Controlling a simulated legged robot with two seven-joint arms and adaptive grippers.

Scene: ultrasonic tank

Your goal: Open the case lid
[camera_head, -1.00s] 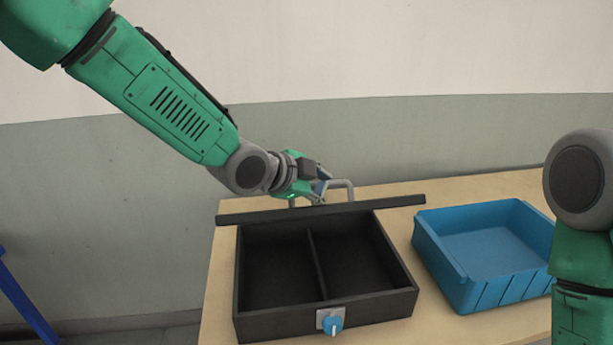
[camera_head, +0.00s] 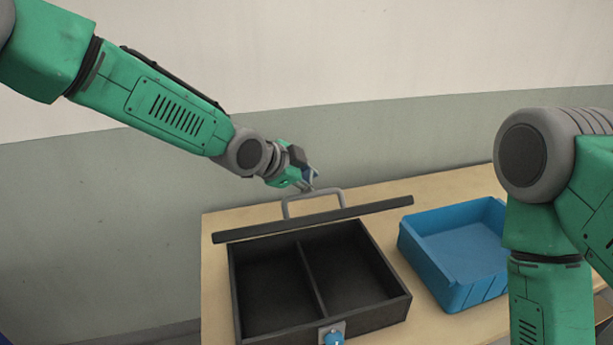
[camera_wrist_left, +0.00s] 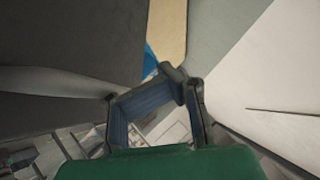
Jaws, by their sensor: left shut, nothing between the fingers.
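The black case (camera_head: 405,303) stands on the table with its two compartments uncovered. Its dark lid (camera_head: 350,212) is raised at the back and shows almost edge-on as a long bar. A grey loop handle (camera_head: 289,211) stands behind the lid. My left gripper (camera_head: 308,184) is just above and behind the handle, shut and empty; the head view does not settle whether it touches the handle. The left wrist view shows its closed fingers (camera_wrist_left: 172,76) beside a large dark surface (camera_wrist_left: 60,45), probably the lid. My right gripper is out of view.
A blue open bin (camera_head: 440,272) stands right of the case on the wooden table (camera_head: 218,224). A blue knob (camera_head: 333,338) is on the case's front. A wall (camera_head: 400,130) rises behind the table. My right arm is at the right.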

